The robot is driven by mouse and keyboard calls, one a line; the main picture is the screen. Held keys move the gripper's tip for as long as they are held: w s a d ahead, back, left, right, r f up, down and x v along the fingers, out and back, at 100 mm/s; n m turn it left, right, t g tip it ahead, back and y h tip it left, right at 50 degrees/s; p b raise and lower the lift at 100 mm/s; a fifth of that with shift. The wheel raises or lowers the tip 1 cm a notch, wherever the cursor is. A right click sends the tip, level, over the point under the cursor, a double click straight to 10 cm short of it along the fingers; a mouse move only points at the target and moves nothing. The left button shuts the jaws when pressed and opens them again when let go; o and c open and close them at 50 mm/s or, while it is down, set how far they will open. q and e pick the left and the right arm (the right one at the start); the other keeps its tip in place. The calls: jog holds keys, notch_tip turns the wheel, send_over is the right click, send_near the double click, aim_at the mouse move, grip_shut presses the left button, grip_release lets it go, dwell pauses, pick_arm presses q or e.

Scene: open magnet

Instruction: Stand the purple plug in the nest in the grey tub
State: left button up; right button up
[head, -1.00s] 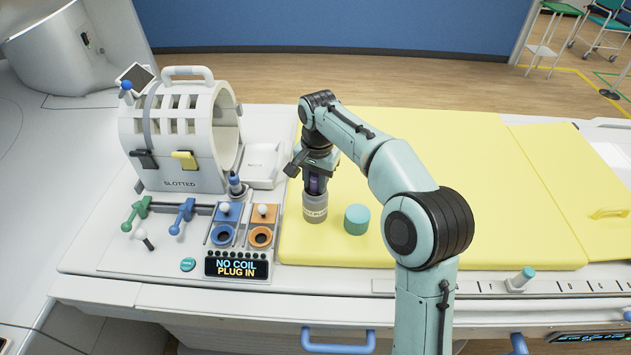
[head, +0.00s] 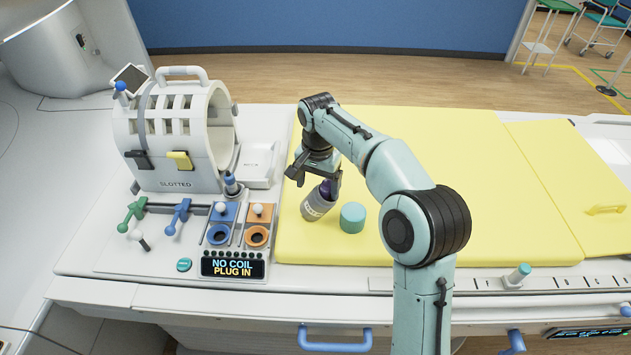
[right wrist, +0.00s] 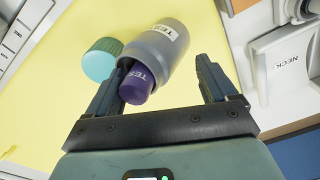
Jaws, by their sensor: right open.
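The grey tub (head: 315,206) leans over on the yellow mat in the head view, its mouth towards the upper right. The purple plug (head: 327,187) pokes out of that mouth, partly hidden by my right gripper (head: 315,180). In the right wrist view the tub (right wrist: 172,62) lies between the open fingers of my right gripper (right wrist: 162,66). The plug (right wrist: 136,86) sticks out towards the palm, near one finger. How it sits inside the tub, and the nest, are hidden. My left gripper is out of view.
A teal cylinder (head: 352,217) stands just right of the tub on the yellow mat (head: 460,200). Left are a white slotted coil (head: 178,130), blue and orange sockets (head: 257,236) and a display reading "NO COIL PLUG IN" (head: 233,267). The mat is clear to the right.

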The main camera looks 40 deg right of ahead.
aim_at(316, 190)
jog(key=shift+w+a+f, duration=0.2)
jog(key=shift+a+f, duration=0.2)
jog(key=shift+f, duration=0.2)
jog(key=shift+w+a+f, duration=0.2)
jog(key=shift+a+f, duration=0.15)
jog(key=shift+f, duration=0.2)
jog(key=shift+r, duration=0.45)
jog(key=r, duration=0.3)
jog(key=w+r+p, duration=0.1)
jog(key=r, duration=0.1)
jog(key=shift+d, duration=0.2)
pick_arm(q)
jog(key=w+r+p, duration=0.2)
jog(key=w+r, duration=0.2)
pick_arm(e)
jog(key=r, duration=0.3)
jog(key=s+r, duration=0.1)
jog(key=r, duration=0.5)
jog(key=shift+s+d+r, duration=0.25)
jog(key=shift+s+r, duration=0.1)
jog(key=shift+r, duration=0.05)
